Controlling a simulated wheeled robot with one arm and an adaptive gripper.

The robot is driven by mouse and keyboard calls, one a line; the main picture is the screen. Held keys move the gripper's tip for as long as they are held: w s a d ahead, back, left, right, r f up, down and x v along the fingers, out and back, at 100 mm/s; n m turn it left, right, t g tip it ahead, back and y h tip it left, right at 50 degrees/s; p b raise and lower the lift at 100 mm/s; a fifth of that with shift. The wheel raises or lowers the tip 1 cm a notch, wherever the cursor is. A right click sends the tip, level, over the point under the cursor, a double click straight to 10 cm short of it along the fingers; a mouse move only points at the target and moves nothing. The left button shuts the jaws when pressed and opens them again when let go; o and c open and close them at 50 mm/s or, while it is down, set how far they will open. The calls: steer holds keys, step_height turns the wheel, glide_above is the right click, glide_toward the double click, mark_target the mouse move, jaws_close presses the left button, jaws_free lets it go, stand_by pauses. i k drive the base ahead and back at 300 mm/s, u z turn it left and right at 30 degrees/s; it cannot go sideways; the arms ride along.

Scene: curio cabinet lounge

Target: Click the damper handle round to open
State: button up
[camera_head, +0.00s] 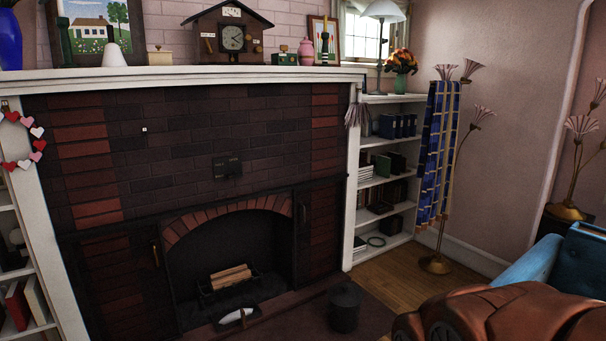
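A small dark plate with faint lettering and a short dark handle (228,167), which looks like the damper control, sits on the brick chimney breast above the fireplace arch. It is small and dark, so I cannot tell which way the handle points. The fireplace (230,240) below has a dark opening with logs (231,277) on a grate. My gripper is not in view.
A white mantel (150,76) holds a clock (233,37) and ornaments. White shelves (353,200) and a floor lamp (437,264) stand right. A black bucket (344,308) stands on the hearth. A brown rounded form (500,315) and blue chair (570,265) fill the lower right.

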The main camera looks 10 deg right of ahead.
mark_target(235, 174)
steer(key=z, duration=1.05)
steer(key=i, duration=1.65)
steer(key=u, duration=1.15)
steer(key=i, duration=2.15)
steer(key=u, duration=2.1)
